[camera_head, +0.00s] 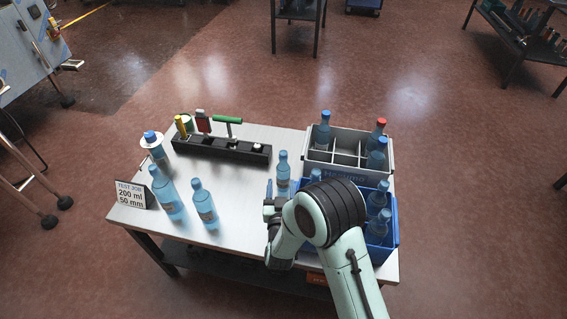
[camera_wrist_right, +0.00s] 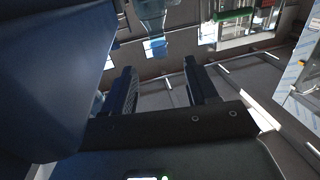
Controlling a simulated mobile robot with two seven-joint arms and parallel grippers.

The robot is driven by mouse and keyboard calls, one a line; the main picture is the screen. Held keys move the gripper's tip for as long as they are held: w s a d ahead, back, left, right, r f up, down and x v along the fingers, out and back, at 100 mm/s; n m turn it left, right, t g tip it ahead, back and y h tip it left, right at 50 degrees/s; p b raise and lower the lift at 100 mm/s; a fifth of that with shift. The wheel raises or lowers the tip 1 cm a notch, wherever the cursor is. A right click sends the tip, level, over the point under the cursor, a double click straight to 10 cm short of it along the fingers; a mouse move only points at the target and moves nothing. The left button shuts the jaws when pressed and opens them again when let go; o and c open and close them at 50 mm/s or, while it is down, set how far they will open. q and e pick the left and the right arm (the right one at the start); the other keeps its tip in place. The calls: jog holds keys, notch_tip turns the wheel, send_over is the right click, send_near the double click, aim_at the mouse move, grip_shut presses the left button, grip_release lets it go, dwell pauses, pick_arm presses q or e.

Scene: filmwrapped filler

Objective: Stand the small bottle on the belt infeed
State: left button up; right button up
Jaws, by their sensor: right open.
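Several clear bottles with blue caps stand upright on the metal table (camera_head: 240,236). One bottle (camera_head: 204,204) at the front looks smaller than the bottle (camera_head: 168,196) to its left. Another bottle (camera_head: 283,174) stands just beyond my right gripper (camera_head: 271,203). I cannot tell for certain which is the small bottle. My right gripper is open with nothing between its fingers in the right wrist view (camera_wrist_right: 159,78). A blue cap (camera_wrist_right: 155,46) shows beyond the fingers there. No belt infeed can be made out. My left gripper is not in view.
A grey divided crate (camera_head: 320,157) and a blue crate (camera_head: 392,240) hold bottles at the right. A black rack (camera_head: 222,149) holds tools at the back. A bottle with a white collar (camera_head: 152,140) and a sign card (camera_head: 131,195) stand left. A machine (camera_head: 27,45) is far left.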

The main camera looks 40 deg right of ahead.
aim_at(283, 160)
jog(key=x, duration=0.8)
jog(key=shift+w+d+r, duration=0.1)
jog(key=shift+b+x, duration=0.3)
jog(key=shift+x, duration=2.35)
jog(key=shift+d+r, duration=0.15)
jog(key=shift+d, duration=0.05)
grip_shut()
